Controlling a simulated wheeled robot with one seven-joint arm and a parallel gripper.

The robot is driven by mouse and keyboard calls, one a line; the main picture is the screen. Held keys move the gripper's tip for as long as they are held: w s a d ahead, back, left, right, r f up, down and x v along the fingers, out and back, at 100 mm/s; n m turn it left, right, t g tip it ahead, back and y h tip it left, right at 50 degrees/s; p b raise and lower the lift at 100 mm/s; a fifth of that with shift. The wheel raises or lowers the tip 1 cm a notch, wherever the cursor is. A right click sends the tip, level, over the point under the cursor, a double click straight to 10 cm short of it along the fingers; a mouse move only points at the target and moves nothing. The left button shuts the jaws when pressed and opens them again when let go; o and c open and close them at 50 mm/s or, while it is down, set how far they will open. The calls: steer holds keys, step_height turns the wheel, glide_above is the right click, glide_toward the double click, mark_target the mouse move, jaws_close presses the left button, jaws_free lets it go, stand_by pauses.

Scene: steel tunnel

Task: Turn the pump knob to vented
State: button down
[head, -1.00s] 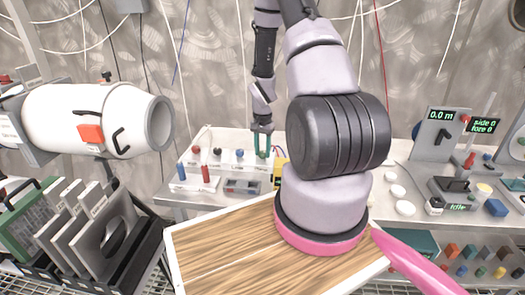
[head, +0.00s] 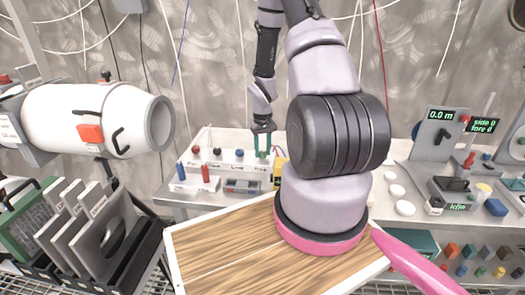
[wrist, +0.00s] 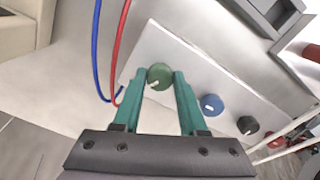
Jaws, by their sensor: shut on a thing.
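A white panel (wrist: 175,48) carries a row of round knobs with white pointer marks. My gripper (wrist: 160,78) has teal fingers, one on each side of the green knob (wrist: 159,73), and is shut on it. The knob's white mark points down and left in the wrist view. The blue knob (wrist: 211,103) and the black knob (wrist: 247,125) sit further along the row. In the head view my gripper (head: 262,150) is at the right end of the row, and its fingers partly hide the green knob. The panel's labels are too small to read.
A red and a blue cable (wrist: 112,60) run close beside my fingers in the wrist view. A red cylinder (head: 205,173) and a blue one (head: 181,171) stand in front of the panel. A yellow device (head: 280,172) stands just right of my gripper.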

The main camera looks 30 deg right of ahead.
mark_target(263, 152)
steer(key=n, duration=0.5)
steer(key=shift+n, duration=0.4)
stand_by(0.4)
steer(key=shift+c, duration=2.2)
jaws_free()
step_height(263, 152, up, 11)
steer(key=shift+f, duration=0.1)
